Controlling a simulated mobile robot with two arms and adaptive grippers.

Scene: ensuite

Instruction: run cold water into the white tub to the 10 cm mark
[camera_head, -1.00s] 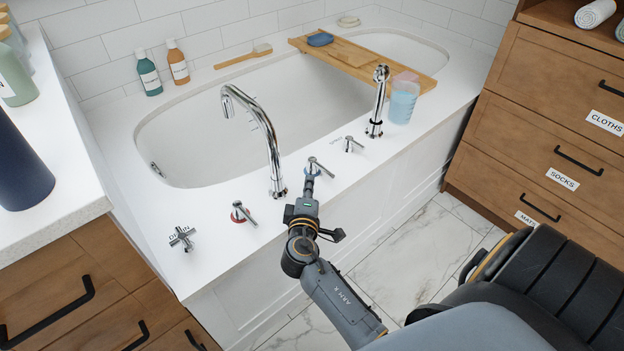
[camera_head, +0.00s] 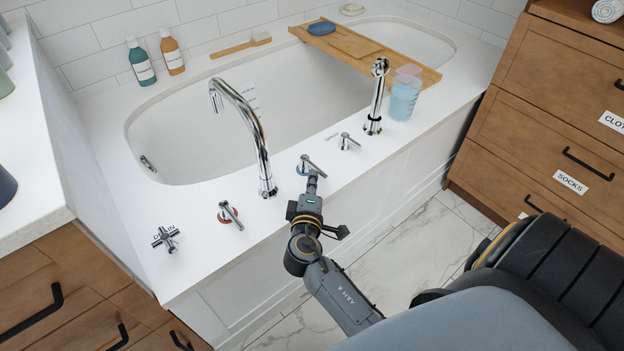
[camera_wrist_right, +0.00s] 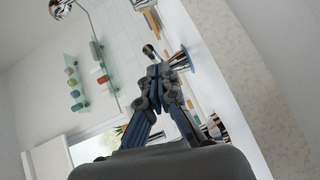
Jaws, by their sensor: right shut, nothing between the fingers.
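The white tub (camera_head: 187,122) is set in a white deck, and no water shows in the part of its basin I see. A chrome spout (camera_head: 250,125) arches over it, with no stream visible. A lever tap with a blue ring (camera_head: 302,170) stands right of the spout; the blue ring also shows in the wrist view (camera_wrist_right: 181,62). A lever tap with a red ring (camera_head: 229,215) stands left of it. My right gripper (camera_head: 312,181) is shut and empty, its tips at or close to the blue-ringed tap; contact is unclear. Small markings (camera_head: 250,95) show on the tub wall, partly behind the spout.
A cross handle labelled drain (camera_head: 166,238) is at the deck's left. Another lever (camera_head: 347,142), a hand shower (camera_head: 377,97) and a jug of blue liquid (camera_head: 403,98) stand at right. A wooden tray (camera_head: 420,75) spans the tub. Drawers (camera_head: 530,130) flank the right.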

